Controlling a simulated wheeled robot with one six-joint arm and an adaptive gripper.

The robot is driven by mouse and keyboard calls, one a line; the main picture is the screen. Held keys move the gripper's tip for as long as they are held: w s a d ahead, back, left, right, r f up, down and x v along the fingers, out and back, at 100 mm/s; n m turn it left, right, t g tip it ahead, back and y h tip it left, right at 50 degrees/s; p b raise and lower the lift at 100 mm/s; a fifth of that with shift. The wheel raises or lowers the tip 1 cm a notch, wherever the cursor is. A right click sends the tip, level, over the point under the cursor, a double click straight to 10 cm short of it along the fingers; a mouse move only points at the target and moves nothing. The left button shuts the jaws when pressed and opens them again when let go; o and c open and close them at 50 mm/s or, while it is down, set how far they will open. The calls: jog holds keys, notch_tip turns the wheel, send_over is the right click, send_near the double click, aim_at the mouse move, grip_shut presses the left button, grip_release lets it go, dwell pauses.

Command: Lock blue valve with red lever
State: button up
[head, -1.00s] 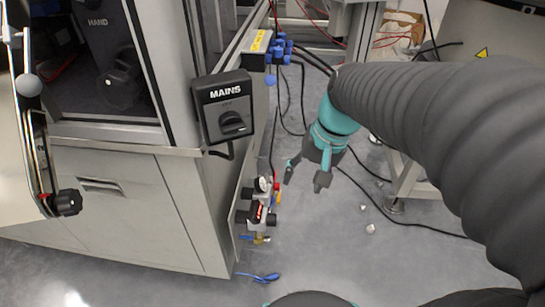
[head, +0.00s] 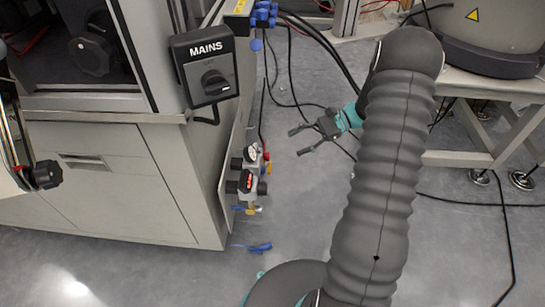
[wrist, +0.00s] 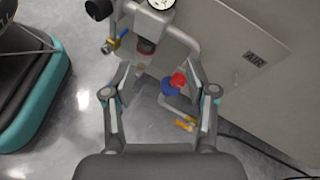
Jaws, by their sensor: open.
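My gripper (head: 297,142) is open and empty, pointing left, to the right of the pipework on the cabinet side. In the wrist view its fingers (wrist: 160,68) spread on either side of a blue round part (wrist: 171,87) with a red lever (wrist: 179,79) by it. A gap seems to remain; contact is not visible. In the head view the red part (head: 267,157) sits on the right of the pipework. A blue-handled brass valve (wrist: 115,41) is at upper left in the wrist view; its blue handle (head: 238,208) shows low in the head view.
A yellow handle (wrist: 185,125) sits below the red lever. A gauge (wrist: 161,3) is above. The MAINS switch box (head: 205,65) juts from the cabinet corner. Blue fittings (head: 263,14) and black hoses are above.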

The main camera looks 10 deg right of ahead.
jog(key=w+d+f+m+t+y, duration=0.3)
jog(key=d+f+m+t, duration=0.3)
jog(key=f, duration=0.6)
jog(key=w+a+g, duration=0.1)
jog(key=w+a, duration=0.1)
jog(key=a, duration=1)
jog(key=shift+w+a+r+n, duration=0.15)
jog(key=shift+w+a+n, duration=0.25)
jog(key=shift+c, duration=0.2)
grip_shut()
